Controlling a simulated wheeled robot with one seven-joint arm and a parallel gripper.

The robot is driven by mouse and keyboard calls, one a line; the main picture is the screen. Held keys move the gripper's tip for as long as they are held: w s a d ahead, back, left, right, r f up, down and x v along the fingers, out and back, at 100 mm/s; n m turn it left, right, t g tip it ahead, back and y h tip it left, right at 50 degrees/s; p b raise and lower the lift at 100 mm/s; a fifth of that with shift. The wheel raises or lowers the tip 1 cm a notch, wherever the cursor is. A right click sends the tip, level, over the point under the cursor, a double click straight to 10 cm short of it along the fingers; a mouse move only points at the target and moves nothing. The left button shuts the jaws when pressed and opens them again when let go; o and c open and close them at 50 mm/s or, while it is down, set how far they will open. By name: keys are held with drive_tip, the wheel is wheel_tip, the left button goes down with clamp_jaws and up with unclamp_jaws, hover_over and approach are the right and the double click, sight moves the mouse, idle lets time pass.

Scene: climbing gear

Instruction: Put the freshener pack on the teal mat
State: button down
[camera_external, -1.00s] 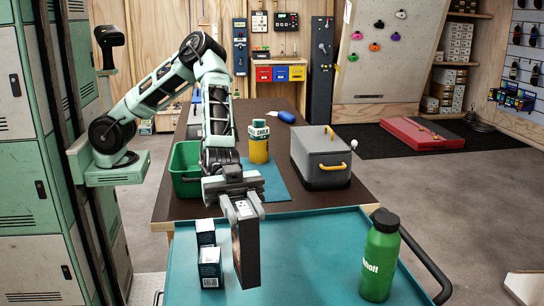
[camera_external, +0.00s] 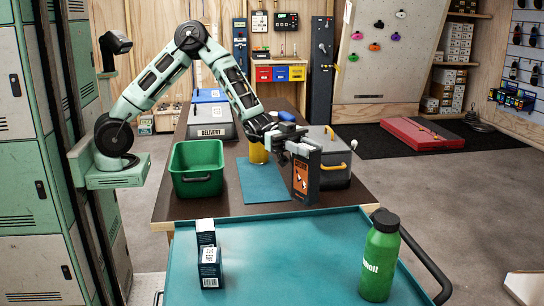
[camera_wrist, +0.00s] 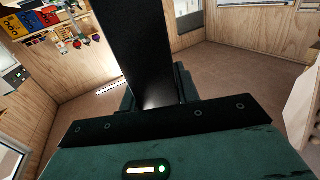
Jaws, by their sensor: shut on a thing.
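My gripper (camera_external: 300,147) is shut on the freshener pack (camera_external: 306,175), an upright black box with an orange front panel. It holds the pack near the table's front right, in front of the grey case. In the picture the pack is just right of the teal mat (camera_external: 260,187), and its height above the table is hard to tell. The mat lies flat on the brown table, its front part bare. A yellow container (camera_external: 258,154) stands at the mat's back, its top hidden by my arm. In the wrist view the pack (camera_wrist: 138,50) is a dark slab between the jaws.
A green tub (camera_external: 197,180) stands left of the mat. The grey case (camera_external: 336,179) with yellow handles stands to the right. A delivery box (camera_external: 211,133) is farther back. The teal cart top (camera_external: 290,250) in front carries small boxes (camera_external: 209,268) and a green bottle (camera_external: 380,256).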

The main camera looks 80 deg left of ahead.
drive_tip(key=s+a+f+n+t+y+b, duration=0.1)
drive_tip(key=s+a+n+t+y, duration=0.15)
drive_tip(key=a, duration=1.75)
drive_tip(key=s+a+f+n+t+y, duration=0.1)
drive_tip(key=s+a+t, duration=0.15)
drive_tip(key=a, duration=1.75)
wheel_tip(320, 180, down, 10)
drive_tip(key=s, duration=0.1)
drive_tip(key=shift+a, duration=0.2)
drive_tip(key=shift+f, duration=0.15)
drive_tip(key=shift+f+b, duration=0.1)
drive_tip(key=shift+b, duration=0.2)
drive_tip(key=c, duration=1)
unclamp_jaws()
drive_tip(key=shift+c, duration=0.2)
